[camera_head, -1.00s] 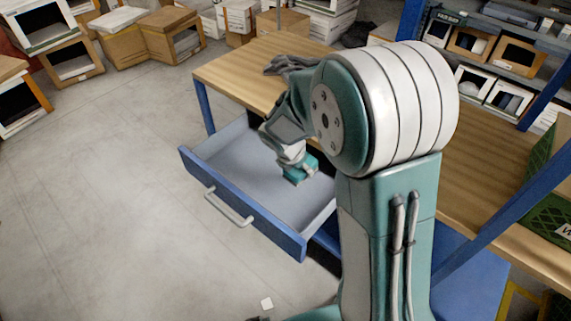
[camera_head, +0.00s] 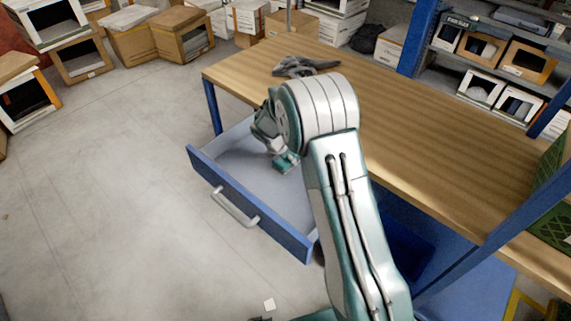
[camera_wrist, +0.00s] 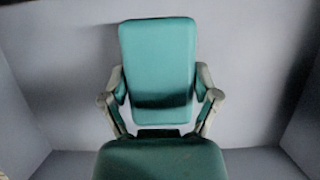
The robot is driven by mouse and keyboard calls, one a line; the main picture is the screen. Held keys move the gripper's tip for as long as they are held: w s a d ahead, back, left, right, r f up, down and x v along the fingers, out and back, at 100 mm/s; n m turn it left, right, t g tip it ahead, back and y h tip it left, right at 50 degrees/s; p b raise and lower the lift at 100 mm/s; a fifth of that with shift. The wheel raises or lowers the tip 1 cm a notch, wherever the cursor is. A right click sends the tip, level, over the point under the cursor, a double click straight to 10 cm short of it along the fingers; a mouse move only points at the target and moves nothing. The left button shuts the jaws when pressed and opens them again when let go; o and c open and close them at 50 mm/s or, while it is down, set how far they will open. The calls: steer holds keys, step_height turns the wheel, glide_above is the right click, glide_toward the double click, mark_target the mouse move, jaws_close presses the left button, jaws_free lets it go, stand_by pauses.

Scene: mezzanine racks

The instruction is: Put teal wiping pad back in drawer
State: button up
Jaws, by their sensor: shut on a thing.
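The teal wiping pad (camera_wrist: 158,62) is a rounded rectangular block in the wrist view, with my gripper's (camera_wrist: 160,98) two fingers closed on its sides. In the head view the pad (camera_head: 286,162) shows small at the end of my gripper (camera_head: 281,154), inside the outline of the open drawer (camera_head: 246,213). The drawer has a blue front, a grey handle and a pale grey inside, which looks otherwise empty. It is pulled out from under the wooden bench. In the wrist view the drawer's pale floor and walls (camera_wrist: 60,70) surround the pad. I cannot tell whether the pad touches the floor.
The wooden bench top (camera_head: 420,130) lies above and behind the drawer, with a dark grey crumpled cloth or glove (camera_head: 303,66) on it. Blue rack posts and a green crate (camera_head: 552,205) are at the right. Cardboard boxes (camera_head: 180,32) stand at the back.

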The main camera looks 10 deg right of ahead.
steer(key=shift+w+f, duration=0.15)
steer(key=shift+f, duration=0.1)
step_height(320, 180, down, 3)
steer(key=shift+w+f, duration=0.15)
steer(key=o, duration=0.9)
